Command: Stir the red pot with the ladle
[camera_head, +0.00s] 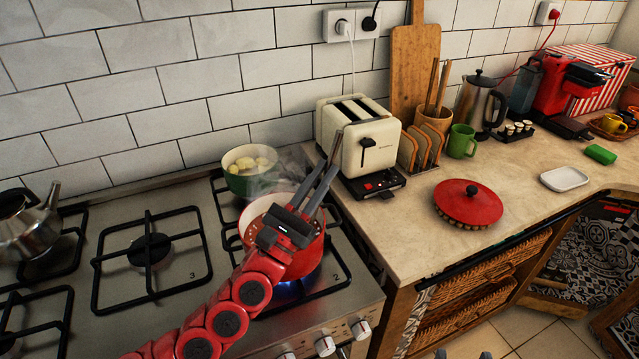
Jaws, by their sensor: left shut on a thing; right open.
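The red pot (252,207) stands on the front right burner, with a blue flame under it and steam above. My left arm reaches over it from the lower left. My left gripper (327,170) is over the pot's right side, its dark fingers slanting up to the right, shut on a thin handle, taken to be the ladle's. The ladle's bowl is hidden, and I cannot tell whether it is in the pot. Only the tips of my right gripper (463,355) show at the bottom edge, apart and empty, in front of the counter.
A green pot (248,178) with pale pieces stands behind the red pot. A toaster (358,140) is close right of the hob. A red lid (469,204) lies on the counter. A kettle (34,222) is far left. The left burners between are empty.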

